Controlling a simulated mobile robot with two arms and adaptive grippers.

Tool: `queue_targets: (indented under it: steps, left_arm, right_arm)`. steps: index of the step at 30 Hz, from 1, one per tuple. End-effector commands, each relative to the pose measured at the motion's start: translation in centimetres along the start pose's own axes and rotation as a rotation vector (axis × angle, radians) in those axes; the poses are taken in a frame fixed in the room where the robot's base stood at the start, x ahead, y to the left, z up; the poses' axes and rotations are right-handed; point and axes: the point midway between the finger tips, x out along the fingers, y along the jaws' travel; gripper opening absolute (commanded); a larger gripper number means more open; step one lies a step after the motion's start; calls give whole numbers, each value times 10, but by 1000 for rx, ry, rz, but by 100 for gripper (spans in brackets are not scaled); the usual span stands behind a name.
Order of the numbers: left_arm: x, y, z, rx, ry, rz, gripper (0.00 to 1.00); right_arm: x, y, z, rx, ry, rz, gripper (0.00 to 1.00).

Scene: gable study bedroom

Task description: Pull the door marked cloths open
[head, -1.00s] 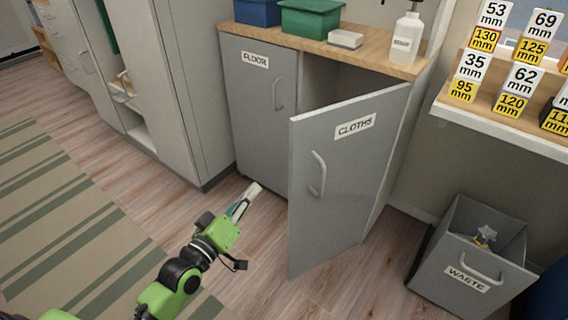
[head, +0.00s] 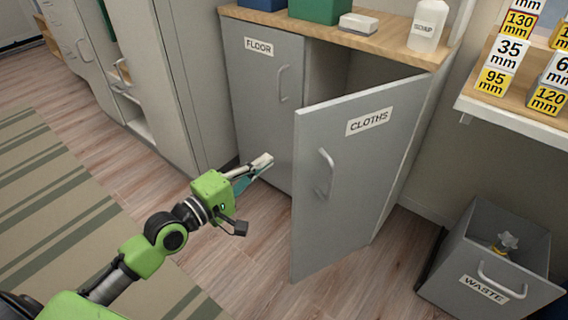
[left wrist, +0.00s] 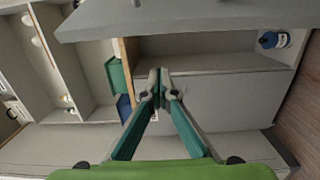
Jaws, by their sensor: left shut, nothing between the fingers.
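The door marked CLOTHS (head: 350,200) is grey with a vertical bar handle (head: 326,172). It stands partly open, swung out from the cabinet, with a dark gap behind its free edge. My left gripper (head: 264,162) is shut and empty, left of the door's free edge and in front of the FLOOR door (head: 262,110). It is apart from the CLOTHS handle. In the left wrist view the shut fingertips (left wrist: 160,85) point toward the cabinet, with its open inside showing beyond them. My right gripper is in neither current view.
The FLOOR door is closed. A waste bin (head: 455,262) stands on the floor at right, below a shelf with number blocks (head: 510,52). A soap bottle (head: 428,28) and a green box (head: 318,8) are on the cabinet top. Floor left of the door is clear.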

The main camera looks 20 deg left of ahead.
Motion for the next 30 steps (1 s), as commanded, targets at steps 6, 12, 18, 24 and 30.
queue_targets:
  steps: [6,12,18,24,30]
  left_arm:
    - [38,0,-1,0,2,5,0]
    - [40,-1,20,-4,0,0,0]
    - [34,-1,35,0,1,-1,0]
    - [33,-1,38,2,2,-1,0]
    - [34,-1,38,2,1,-1,0]
  right_arm:
    - [4,-1,-12,-2,48,-2,40]
    - [3,-2,-15,-2,57,-3,40]
    - [3,-2,-15,-2,57,-3,40]
    - [3,-2,-15,-2,58,-2,40]
    - [3,-1,-15,-2,58,-2,40]
